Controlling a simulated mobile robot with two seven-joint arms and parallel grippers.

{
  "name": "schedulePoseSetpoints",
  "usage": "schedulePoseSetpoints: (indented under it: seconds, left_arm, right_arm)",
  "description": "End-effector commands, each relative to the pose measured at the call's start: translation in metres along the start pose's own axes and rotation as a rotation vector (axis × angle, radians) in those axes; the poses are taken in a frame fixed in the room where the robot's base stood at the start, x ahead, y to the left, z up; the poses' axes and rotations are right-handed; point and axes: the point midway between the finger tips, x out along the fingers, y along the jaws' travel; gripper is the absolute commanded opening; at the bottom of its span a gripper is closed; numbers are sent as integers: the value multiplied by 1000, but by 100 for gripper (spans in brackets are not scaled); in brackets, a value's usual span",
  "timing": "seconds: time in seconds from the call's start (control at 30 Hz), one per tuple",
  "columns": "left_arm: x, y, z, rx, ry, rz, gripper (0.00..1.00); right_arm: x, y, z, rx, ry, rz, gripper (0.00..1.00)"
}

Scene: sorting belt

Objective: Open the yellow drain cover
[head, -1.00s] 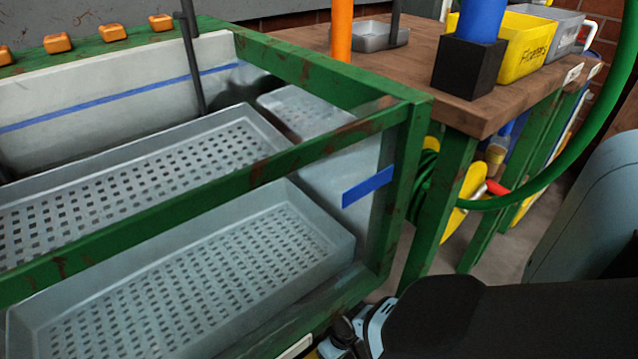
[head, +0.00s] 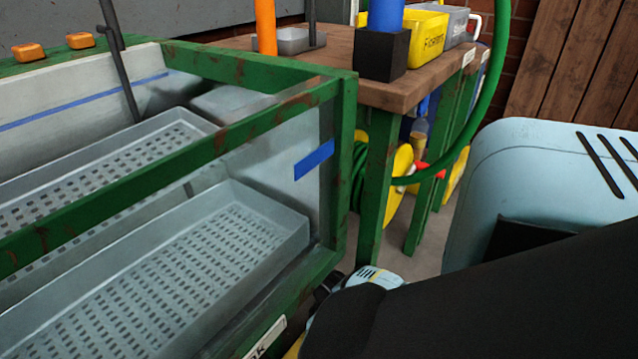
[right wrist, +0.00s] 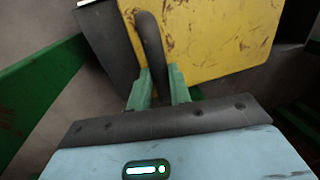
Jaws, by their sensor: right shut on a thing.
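The yellow drain cover (right wrist: 220,38) fills the upper part of the right wrist view and has dark scuffs. A dark curved handle (right wrist: 149,42) stands out in front of its left part. My right gripper (right wrist: 158,82) has its green fingers on either side of this handle and is shut on it. In the head view only a sliver of yellow shows at the bottom, beside my right wrist, and the fingers are hidden there. My left gripper is in neither view.
A green-framed basin (head: 345,150) with perforated grey trays (head: 292,222) stands at the left. A wooden bench (head: 330,58) holds a yellow bin (head: 428,38) and a black block (head: 382,55). A green hose (head: 492,90) curves down beside it. Grey floor shows between the bench legs.

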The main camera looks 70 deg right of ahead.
Motion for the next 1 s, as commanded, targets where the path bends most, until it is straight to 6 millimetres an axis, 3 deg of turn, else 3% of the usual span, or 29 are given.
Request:
schedulePoseSetpoints:
  seconds: [0.17,0.2,0.33,0.67,0.97,1.0]
  left_arm:
    - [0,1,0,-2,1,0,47]
    - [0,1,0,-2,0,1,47]
    - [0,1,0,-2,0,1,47]
    - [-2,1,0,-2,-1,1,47]
    - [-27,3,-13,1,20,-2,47]
    - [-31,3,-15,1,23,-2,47]
  right_arm:
    - [1,1,2,1,-3,1,0]
    - [1,0,2,1,-3,1,24]
    - [0,0,1,0,-2,0,41]
    - [-2,-1,0,0,0,-1,41]
    - [-40,-8,-1,-2,4,0,41]
    - [-40,-13,8,-2,-2,-2,41]
